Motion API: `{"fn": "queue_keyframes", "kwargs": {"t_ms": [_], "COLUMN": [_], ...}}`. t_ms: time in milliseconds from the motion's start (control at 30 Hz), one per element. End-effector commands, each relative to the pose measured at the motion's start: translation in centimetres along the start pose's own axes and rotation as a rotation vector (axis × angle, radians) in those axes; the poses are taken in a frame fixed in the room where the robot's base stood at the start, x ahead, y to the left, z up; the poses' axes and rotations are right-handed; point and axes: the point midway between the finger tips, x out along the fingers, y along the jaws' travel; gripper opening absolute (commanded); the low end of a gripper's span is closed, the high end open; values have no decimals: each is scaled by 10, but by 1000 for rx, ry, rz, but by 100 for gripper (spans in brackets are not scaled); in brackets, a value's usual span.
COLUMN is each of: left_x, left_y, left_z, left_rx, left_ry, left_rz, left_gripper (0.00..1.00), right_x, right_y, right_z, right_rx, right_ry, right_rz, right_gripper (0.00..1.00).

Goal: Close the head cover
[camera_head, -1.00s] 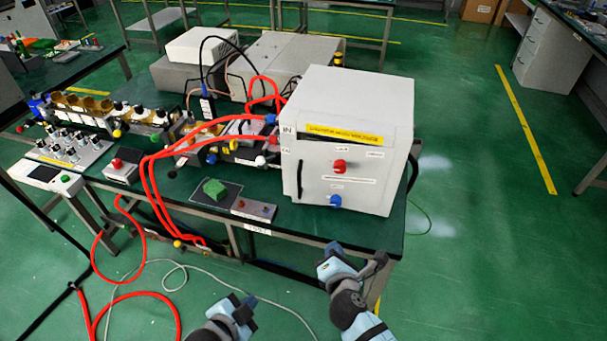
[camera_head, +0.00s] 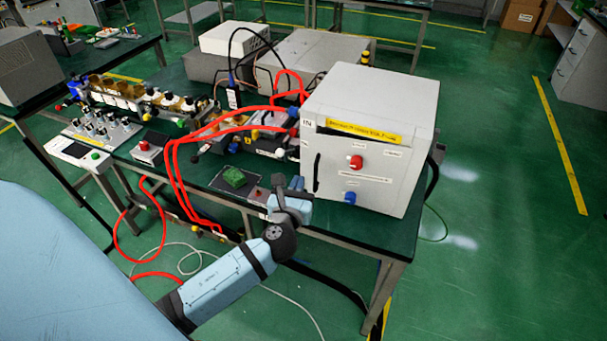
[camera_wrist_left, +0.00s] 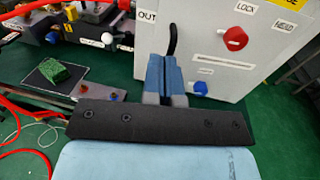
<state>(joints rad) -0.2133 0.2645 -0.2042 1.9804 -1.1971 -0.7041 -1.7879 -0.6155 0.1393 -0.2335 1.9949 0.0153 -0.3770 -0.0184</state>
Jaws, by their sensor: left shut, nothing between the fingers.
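The white box-shaped unit (camera_head: 375,100) stands at the right end of the green-topped table. Its front panel (camera_head: 345,190) has a black vertical handle (camera_head: 317,172) at the left, a red knob (camera_head: 355,161) and a blue knob (camera_head: 349,197). A dark gap shows along the panel's top edge, under a yellow label. A label reading HEAD (camera_wrist_left: 286,25) shows in the left wrist view. My left gripper (camera_head: 297,185) is shut and empty, just in front of and left of the handle. In the wrist view its fingertips (camera_wrist_left: 165,65) are beside the handle; contact cannot be told. My right gripper is out of view.
A green block (camera_head: 234,178) on a dark plate and a small grey box lie left of my gripper. Red hoses (camera_head: 175,170) loop from the unit over the table's front edge. Instruments crowd the table's left side. The floor to the right is open.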

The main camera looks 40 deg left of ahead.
Motion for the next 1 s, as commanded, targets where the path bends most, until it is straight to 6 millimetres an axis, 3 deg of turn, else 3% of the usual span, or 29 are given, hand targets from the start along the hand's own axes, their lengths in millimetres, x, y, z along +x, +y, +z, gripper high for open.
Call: {"fn": "queue_keyframes", "kwargs": {"t_ms": [300,500,700,1000], "left_x": [70,99,111,111], "left_y": [0,0,0,0], "left_z": [2,1,0,0], "left_rx": [-2,-3,-4,-4], "left_ry": [-1,0,1,1], "left_rz": [1,0,0,0], "left_gripper": [0,0,0,0], "right_x": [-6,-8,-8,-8], "right_y": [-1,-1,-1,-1], "right_z": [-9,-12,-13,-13], "right_rx": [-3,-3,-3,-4], "right_ry": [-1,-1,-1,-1], "right_rz": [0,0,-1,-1], "right_gripper": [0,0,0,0]}}
